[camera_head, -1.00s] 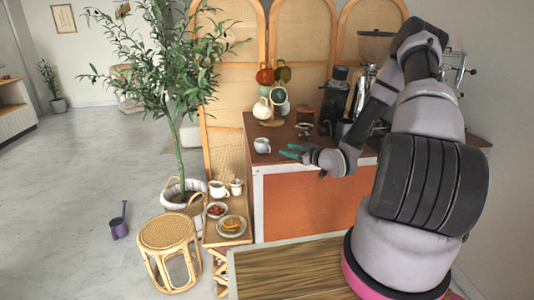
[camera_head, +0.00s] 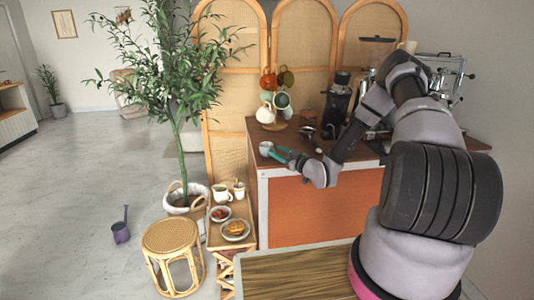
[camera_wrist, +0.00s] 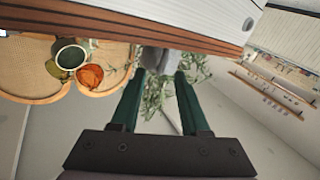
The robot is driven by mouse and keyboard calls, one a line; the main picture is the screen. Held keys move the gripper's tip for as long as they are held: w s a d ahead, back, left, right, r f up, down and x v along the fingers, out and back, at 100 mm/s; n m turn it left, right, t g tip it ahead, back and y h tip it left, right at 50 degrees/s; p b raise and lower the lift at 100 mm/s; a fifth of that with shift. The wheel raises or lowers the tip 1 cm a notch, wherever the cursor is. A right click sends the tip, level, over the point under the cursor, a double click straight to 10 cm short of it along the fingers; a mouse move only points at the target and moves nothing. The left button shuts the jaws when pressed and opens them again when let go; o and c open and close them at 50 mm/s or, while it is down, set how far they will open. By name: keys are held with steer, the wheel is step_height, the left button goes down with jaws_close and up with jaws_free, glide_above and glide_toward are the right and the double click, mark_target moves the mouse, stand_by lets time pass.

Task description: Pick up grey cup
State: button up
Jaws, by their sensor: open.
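The grey cup (camera_head: 265,148) stands at the front left corner of the brown counter top (camera_head: 300,138). It also shows in the wrist view (camera_wrist: 157,58), at the top middle, between or just beyond the fingertips. My gripper (camera_head: 275,153) has its teal fingers spread, one on each side of the cup's near part. In the wrist view my gripper (camera_wrist: 160,75) is open, with the cup centred between the two fingers. I cannot tell whether either finger touches the cup. Part of the cup is hidden by the fingers in the head view.
A mug tree with an orange mug (camera_head: 268,80) and other mugs stands behind the cup. A black grinder (camera_head: 337,100) and an espresso machine (camera_head: 440,75) stand to the right. A low wooden stand with plates (camera_head: 234,237) is left of the counter. A plant (camera_head: 175,60) rises behind it.

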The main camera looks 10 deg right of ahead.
steer(key=shift+x, duration=0.85)
jaws_close()
steer(key=shift+d, duration=0.1)
stand_by(0.6)
